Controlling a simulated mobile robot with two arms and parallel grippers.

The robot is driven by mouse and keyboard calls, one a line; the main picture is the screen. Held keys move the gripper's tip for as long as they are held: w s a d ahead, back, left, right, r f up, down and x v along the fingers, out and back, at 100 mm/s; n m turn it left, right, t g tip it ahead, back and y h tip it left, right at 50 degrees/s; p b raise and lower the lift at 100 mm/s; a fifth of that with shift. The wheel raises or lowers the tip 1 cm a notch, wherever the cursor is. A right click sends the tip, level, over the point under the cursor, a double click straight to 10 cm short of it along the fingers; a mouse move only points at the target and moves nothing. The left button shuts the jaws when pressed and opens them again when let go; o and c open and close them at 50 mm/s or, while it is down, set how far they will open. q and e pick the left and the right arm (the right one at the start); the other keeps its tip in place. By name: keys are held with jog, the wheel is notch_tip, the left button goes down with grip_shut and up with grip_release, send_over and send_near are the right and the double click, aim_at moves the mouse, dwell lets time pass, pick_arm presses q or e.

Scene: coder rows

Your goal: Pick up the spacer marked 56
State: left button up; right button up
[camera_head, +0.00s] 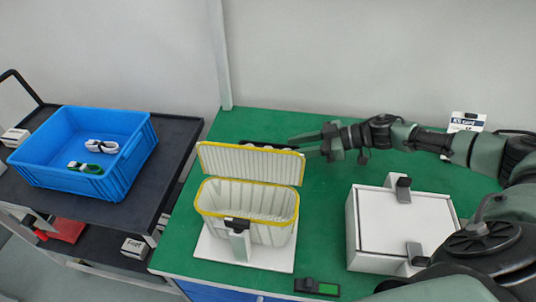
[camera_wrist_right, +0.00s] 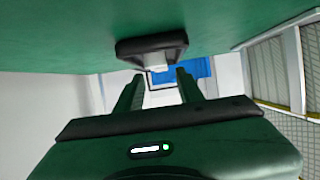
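No marking 56 can be read in either view. A dark holder (camera_head: 240,134) is partly hidden behind the raised lid of the cream box, with small white parts showing. In the right wrist view a dark piece (camera_wrist_right: 150,43) with a whitish part (camera_wrist_right: 157,68) is on the green surface ahead of the fingers; I cannot tell if it is the spacer. My right gripper (camera_head: 302,144) is just above the table behind the box, pointing left. Its fingers also show in the right wrist view (camera_wrist_right: 158,90), apart with nothing between them. My left gripper is not in view.
The cream box (camera_head: 248,232) with yellow rim stands open at the front of the green table (camera_head: 320,215). A white lidded case (camera_head: 403,222) is to the right. A blue crate (camera_head: 112,182) with items stands on a dark cart (camera_head: 180,135). A card (camera_head: 466,122) stands at the back.

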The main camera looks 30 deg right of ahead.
jog(key=x, duration=0.2)
jog(key=p+x, duration=0.1)
jog(key=x, duration=0.2)
jog(key=shift+w+a+r, duration=0.1)
jog(key=shift+w+a, duration=0.2)
jog(key=shift+w, duration=0.1)
jog(key=shift+w+a+f, duration=0.25)
jog(key=shift+a, duration=0.1)
grip_shut()
